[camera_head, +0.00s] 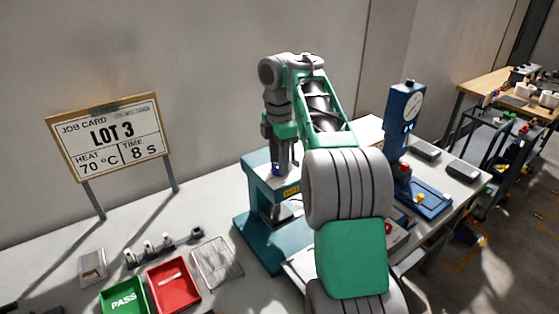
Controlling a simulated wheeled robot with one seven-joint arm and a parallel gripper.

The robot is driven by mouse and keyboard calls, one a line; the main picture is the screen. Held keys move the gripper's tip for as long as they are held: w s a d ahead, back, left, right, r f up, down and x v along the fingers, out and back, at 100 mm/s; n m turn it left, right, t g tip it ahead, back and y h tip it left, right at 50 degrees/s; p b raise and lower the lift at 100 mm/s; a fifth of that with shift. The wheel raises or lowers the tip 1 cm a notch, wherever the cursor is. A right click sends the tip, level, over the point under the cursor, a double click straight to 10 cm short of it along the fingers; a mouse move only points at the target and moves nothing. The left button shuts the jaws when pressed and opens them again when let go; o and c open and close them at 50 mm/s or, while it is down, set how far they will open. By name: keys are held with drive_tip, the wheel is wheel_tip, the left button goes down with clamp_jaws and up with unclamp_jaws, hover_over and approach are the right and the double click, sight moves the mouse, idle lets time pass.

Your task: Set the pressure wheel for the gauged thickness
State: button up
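A teal press (258,222) stands on the bench, partly hidden behind my arm. My gripper (277,166) points down at the top of the press. A small blue part shows at its fingertips; I cannot tell whether this is the pressure wheel or whether the fingers touch it. The finger gap is too small to read. A blue gauge stand (400,128) with a round white dial (409,107) stands to the right of my arm; its reading is not legible.
A green PASS tray (124,299), a red tray (173,286), a clear tray (217,263) and a rack with several small pieces (163,248) lie left of the press. Two dark grey blocks (425,150) (463,171) lie at right.

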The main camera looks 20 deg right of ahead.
clamp_jaws()
drive_tip(key=shift+m, duration=0.4)
drive_tip(key=m, duration=1.2)
drive_tip(key=shift+m, duration=0.4)
idle(0.4)
drive_tip(key=o, duration=0.6)
unclamp_jaws()
drive_tip(key=shift+w, duration=0.1)
drive_tip(key=shift+r, duration=0.1)
